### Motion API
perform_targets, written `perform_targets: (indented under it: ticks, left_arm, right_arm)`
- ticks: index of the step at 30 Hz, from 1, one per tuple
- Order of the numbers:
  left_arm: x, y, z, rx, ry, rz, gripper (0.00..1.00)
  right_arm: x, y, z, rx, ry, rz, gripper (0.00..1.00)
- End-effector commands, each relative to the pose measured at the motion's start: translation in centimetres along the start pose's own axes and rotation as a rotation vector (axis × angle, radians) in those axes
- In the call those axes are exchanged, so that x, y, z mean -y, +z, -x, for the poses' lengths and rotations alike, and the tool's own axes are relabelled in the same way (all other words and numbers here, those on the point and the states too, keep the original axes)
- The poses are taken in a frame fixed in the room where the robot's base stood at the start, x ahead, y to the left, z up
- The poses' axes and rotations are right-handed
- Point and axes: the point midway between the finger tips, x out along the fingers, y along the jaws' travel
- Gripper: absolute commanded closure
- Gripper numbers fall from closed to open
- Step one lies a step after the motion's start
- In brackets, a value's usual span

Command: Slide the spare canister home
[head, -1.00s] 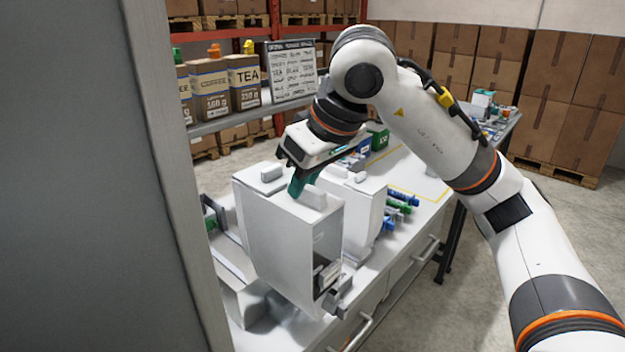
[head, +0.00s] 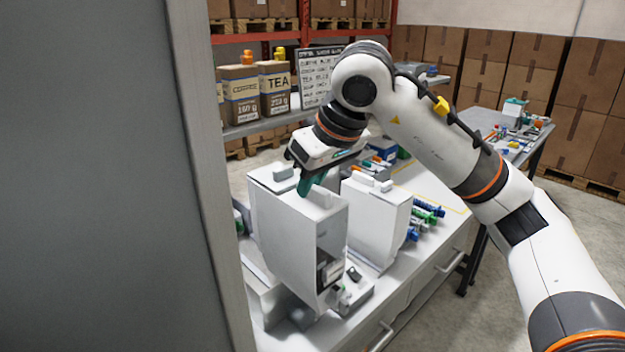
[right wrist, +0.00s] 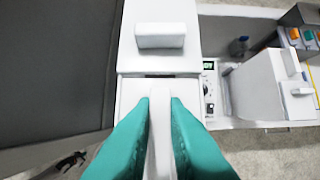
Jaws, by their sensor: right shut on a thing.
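My right gripper (head: 306,186) is shut on the raised handle (head: 321,197) of a white box-shaped canister (head: 285,235). In the right wrist view, the teal fingers (right wrist: 160,115) press on both sides of the white handle (right wrist: 160,130). The canister stands upright at the near end of the bench row, above a pale dispenser base (head: 358,288). Whether its underside rests fully on the base cannot be told. A white block with a small grip (right wrist: 160,38) lies directly beyond it, across a narrow dark slot. My left gripper is not in view.
Another white canister (head: 375,222) stands to the right, with coloured tubes (head: 428,209) beside it. A large grey panel (head: 95,180) blocks the left. Tea and coffee packages (head: 275,90) stand on a shelf behind.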

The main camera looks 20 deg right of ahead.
Motion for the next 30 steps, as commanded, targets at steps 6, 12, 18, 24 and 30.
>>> perform_targets:
  ticks: [6,12,18,24,30]
  left_arm:
    - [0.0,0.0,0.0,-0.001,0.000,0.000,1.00]
    - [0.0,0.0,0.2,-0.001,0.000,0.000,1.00]
    - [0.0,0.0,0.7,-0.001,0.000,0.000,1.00]
    - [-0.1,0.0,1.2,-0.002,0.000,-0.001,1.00]
    - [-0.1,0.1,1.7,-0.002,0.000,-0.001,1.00]
  right_arm:
    - [0.0,0.0,0.2,0.004,0.000,-0.001,1.00]
    - [0.0,0.5,0.0,0.003,0.001,-0.001,1.00]
    - [0.0,1.7,-0.6,0.003,0.001,-0.001,1.00]
    - [0.0,2.9,-1.3,0.002,0.001,-0.001,1.00]
    - [0.0,4.1,-2.0,0.002,0.002,-0.001,1.00]
